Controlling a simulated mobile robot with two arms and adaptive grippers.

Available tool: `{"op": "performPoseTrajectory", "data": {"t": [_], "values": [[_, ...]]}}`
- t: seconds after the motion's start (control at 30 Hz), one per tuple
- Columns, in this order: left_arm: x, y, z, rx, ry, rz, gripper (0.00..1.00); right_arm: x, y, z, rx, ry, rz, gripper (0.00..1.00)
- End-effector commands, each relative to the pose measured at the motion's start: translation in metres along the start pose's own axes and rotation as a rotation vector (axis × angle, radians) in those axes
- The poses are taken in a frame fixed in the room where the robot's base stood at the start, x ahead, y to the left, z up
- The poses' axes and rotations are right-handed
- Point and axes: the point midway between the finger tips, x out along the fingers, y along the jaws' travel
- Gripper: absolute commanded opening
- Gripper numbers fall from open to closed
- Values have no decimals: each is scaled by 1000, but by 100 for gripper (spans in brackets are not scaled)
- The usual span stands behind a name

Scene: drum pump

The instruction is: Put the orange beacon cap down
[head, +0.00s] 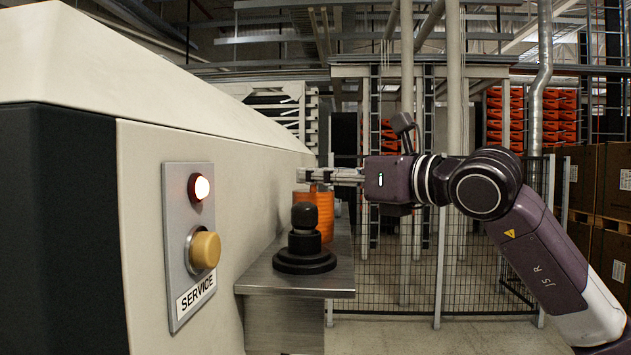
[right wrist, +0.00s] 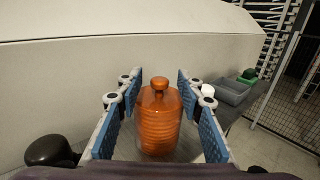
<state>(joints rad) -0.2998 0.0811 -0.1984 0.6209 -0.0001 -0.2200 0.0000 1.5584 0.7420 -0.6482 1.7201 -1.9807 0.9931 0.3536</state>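The orange beacon cap (head: 321,212) is a ribbed, translucent cylinder with a small knob on top. It is upright at the metal shelf (head: 300,283), behind a black stepped base with a round-topped post (head: 305,240) that hides its lower part. My right gripper (head: 305,175) is level above the cap in the head view. In the right wrist view, its blue-padded fingers (right wrist: 159,82) are spread, with the cap (right wrist: 159,122) in line between them and visible gaps beside its body. The cap's underside is hidden. My left gripper is not in view.
A cream machine wall with a service panel (head: 190,240), lit lamp and yellow button stands at left, close beside the shelf. In the right wrist view, a grey bin (right wrist: 232,92) with a green item (right wrist: 249,74) and a white object (right wrist: 208,90) lie beyond the cap.

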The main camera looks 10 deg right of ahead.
Motion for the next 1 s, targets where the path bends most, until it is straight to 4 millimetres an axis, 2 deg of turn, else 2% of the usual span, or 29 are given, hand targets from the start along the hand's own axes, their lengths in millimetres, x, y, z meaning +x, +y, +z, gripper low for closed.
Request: {"op": "performPoseTrajectory", "data": {"t": [0.03,0.1,0.3,0.43,0.6,1.0], "values": [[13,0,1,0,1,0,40,-12,-1,-6,-2,-4,-3,35],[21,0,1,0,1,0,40,-28,-1,-6,-3,-5,-3,35],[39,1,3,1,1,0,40,-70,0,-5,-3,-3,-3,35],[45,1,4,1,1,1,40,-89,0,-3,-2,-2,-2,35],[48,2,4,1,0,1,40,-101,0,-2,-2,-1,-1,35],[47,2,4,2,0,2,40,-102,0,-1,-2,0,0,35]]}}
